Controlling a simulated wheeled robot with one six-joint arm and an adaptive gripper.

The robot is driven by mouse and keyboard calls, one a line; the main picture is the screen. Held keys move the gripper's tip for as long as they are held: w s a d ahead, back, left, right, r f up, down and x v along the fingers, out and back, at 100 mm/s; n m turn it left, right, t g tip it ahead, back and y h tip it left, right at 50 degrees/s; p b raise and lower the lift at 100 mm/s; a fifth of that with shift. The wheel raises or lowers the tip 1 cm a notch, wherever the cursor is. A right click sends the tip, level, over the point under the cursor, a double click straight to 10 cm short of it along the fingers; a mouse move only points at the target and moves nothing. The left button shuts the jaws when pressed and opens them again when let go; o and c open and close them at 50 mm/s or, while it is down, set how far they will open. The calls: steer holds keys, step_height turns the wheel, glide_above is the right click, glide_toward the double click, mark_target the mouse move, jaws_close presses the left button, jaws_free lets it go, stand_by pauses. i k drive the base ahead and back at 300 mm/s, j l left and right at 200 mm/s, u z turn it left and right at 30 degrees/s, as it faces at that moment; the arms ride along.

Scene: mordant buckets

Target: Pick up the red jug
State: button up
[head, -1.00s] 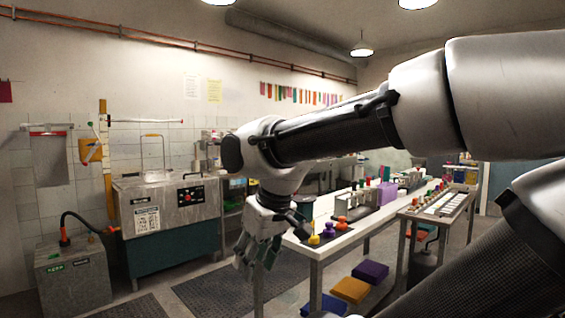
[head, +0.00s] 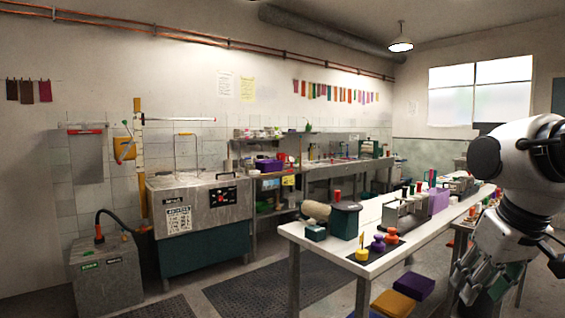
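I cannot make out a red jug for certain. Small red items stand on the white table (head: 345,258), one at its near end (head: 338,195) and one farther along it (head: 418,187), but they are too small to tell as jugs. My gripper (head: 468,288) hangs at the lower right, in front of the table's right side. Its fingers look apart, with nothing seen between them.
Yellow (head: 362,250), purple (head: 377,243) and orange (head: 391,237) small items stand on a dark mat. Purple and yellow blocks sit below the table. A steel vat (head: 200,207) and a grey box (head: 105,270) stand left. Floor with dark mats lies between.

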mark_target(281, 157)
steer(key=i+j+u, duration=0.65)
steer(key=i, duration=0.25)
steer(key=i+u, duration=0.45)
steer(key=i, duration=1.95)
steer(key=i+z, duration=0.15)
steer(key=i, duration=0.4)
steer(key=i+j+z, duration=0.15)
steer(key=i, duration=0.4)
steer(key=i+z, duration=0.25)
steer(key=z, duration=0.15)
steer(key=i+z, duration=0.25)
steer(key=z, duration=0.2)
steer(key=i+z, duration=0.25)
steer(key=z, duration=0.15)
steer(key=i+l+z, duration=0.1)
steer(key=i+z, duration=0.15)
steer(key=z, duration=0.15)
steer(key=i+z, duration=0.5)
steer(key=z, duration=0.25)
steer(key=i+z, duration=0.25)
steer(key=i, duration=0.95)
